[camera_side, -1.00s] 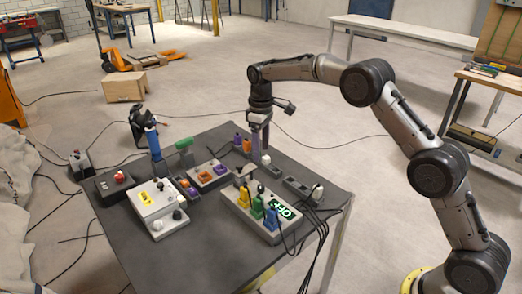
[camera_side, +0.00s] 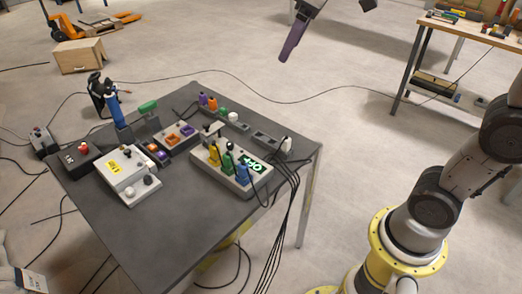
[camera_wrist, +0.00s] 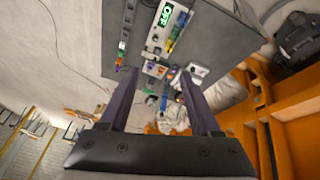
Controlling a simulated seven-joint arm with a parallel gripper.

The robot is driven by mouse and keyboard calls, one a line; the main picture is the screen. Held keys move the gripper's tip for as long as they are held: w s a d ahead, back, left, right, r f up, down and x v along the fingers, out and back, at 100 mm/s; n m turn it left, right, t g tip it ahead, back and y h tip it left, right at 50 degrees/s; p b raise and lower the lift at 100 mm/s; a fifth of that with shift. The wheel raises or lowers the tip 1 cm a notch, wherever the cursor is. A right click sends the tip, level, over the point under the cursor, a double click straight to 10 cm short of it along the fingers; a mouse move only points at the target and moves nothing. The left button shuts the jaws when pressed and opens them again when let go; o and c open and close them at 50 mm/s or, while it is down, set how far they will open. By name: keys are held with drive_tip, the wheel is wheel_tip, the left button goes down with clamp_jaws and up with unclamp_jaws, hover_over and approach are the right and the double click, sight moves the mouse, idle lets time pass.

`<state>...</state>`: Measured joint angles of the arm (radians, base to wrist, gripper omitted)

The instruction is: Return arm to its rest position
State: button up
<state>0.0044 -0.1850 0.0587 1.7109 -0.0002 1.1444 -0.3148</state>
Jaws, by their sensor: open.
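My gripper (camera_side: 285,56) is at the top edge of the side view, raised above and behind the far right side of the dark table (camera_side: 190,235). One purple finger shows there, pointing down; the upper arm is cut off by the frame. In the wrist view my gripper (camera_wrist: 160,82) has its two purple fingers apart with nothing held between them. The table and its devices lie well beyond the fingertips. My gripper touches nothing that I can see.
On the table stand a plug strip (camera_side: 209,166) with coloured plugs and a green display, a white box (camera_side: 117,170) with a yellow label, and a red-button box (camera_side: 79,161). Black cables (camera_side: 288,195) hang over the right edge. A workbench (camera_side: 470,37) stands at the back right.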

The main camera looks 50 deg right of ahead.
drive_tip(key=s+f+m, duration=0.1)
drive_tip(key=s+f, duration=0.5)
drive_tip(key=s, duration=0.3)
drive_tip(key=s+f+m, duration=0.2)
drive_tip(key=s+f, duration=0.4)
drive_tip(key=s, duration=0.3)
drive_tip(key=shift+s+m+t, duration=0.3)
drive_tip(key=shift+s+t, duration=0.05)
drive_tip(key=shift+t, duration=0.05)
